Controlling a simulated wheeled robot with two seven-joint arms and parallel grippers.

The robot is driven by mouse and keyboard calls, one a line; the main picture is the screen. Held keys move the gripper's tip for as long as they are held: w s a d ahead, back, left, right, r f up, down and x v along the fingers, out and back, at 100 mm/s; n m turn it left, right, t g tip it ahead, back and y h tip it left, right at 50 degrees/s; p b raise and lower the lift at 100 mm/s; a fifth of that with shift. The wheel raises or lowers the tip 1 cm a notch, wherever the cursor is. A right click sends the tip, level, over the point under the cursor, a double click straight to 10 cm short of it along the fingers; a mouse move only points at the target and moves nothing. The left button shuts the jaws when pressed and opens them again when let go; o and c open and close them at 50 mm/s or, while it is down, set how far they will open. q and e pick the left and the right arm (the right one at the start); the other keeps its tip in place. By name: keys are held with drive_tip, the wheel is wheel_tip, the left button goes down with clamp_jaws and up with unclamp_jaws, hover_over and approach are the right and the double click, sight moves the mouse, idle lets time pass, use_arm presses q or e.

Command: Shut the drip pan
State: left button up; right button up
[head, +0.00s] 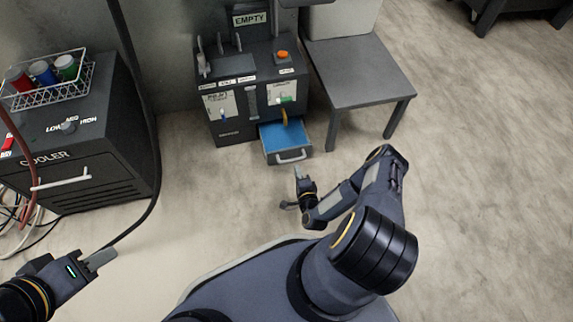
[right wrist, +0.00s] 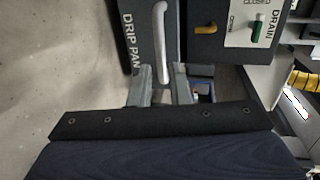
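The drip pan (head: 270,136) is a drawer with a blue inside, pulled out at the bottom of the dark machine. Its pale bar handle (head: 291,157) faces me. In the right wrist view the pan's dark front (right wrist: 142,30) carries the words DRIP PAN, and the handle (right wrist: 160,40) stands out from it. My right gripper (head: 297,171) is just in front of the handle. Its two fingers (right wrist: 162,90) are apart, with the handle's near end showing between them; contact is not clear. My left gripper (head: 101,259) is far off at lower left, its finger gap unclear.
The machine (head: 238,85) has EMPTY and DRAIN labels and an orange button (head: 282,54). A grey table (head: 365,80) stands close to its right. A cooler (head: 85,140) with a wire basket of cans (head: 45,75) stands left.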

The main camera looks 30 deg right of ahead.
sight(293, 159)
drive_tip(key=b+x, duration=0.2)
drive_tip(key=x, duration=0.4)
drive_tip(key=shift+w+f, duration=0.1)
drive_tip(key=shift+w, duration=0.05)
drive_tip(key=shift+w+d+b, duration=0.15)
drive_tip(key=shift+w+b, duration=0.25)
drive_tip(key=shift+w, duration=0.2)
clamp_jaws()
